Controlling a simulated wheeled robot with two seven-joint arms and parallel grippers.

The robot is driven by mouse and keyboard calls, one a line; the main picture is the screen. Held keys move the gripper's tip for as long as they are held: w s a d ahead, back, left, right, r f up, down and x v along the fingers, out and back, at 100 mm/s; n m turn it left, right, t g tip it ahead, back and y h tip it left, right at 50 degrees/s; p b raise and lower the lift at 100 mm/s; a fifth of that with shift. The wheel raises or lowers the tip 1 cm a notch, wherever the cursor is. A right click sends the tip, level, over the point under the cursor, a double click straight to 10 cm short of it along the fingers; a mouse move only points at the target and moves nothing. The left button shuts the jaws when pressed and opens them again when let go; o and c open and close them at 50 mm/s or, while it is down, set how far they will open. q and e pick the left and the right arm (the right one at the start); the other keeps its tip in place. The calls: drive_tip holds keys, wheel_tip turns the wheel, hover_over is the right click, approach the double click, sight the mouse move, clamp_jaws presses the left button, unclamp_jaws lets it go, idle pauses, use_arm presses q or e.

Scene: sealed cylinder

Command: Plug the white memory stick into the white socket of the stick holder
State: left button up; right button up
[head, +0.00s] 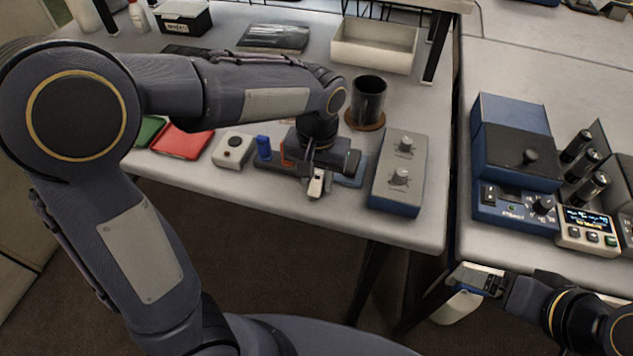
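The white memory stick (316,187) shows just below my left gripper (318,170), near the front edge of the table. Its upper end is hidden by the gripper. I cannot tell whether the fingers hold it or only hover over it. The stick holder (268,163) is a low dark block just left of the gripper, with a blue stick (263,147) standing upright in it. The holder's right part and the white socket are hidden behind my gripper. My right gripper (478,279) is low at the right, away from the holder, and its finger gap is unclear.
A white box with a dark button (233,149) and a red tray (182,139) lie left of the holder. A grey box with two knobs (400,170) stands to the right. A dark mug (368,99) on a brown coaster is behind. A blue device (515,150) sits on the right table.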

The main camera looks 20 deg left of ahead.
use_arm(q)
clamp_jaws()
drive_tip(key=shift+r, duration=0.1)
drive_tip(key=shift+r, duration=0.55)
drive_tip(key=s+d+r, duration=0.7)
drive_tip(key=s+r, duration=0.4)
drive_tip(key=s, duration=0.1)
drive_tip(key=shift+r, duration=0.35)
drive_tip(key=shift+f, duration=0.1)
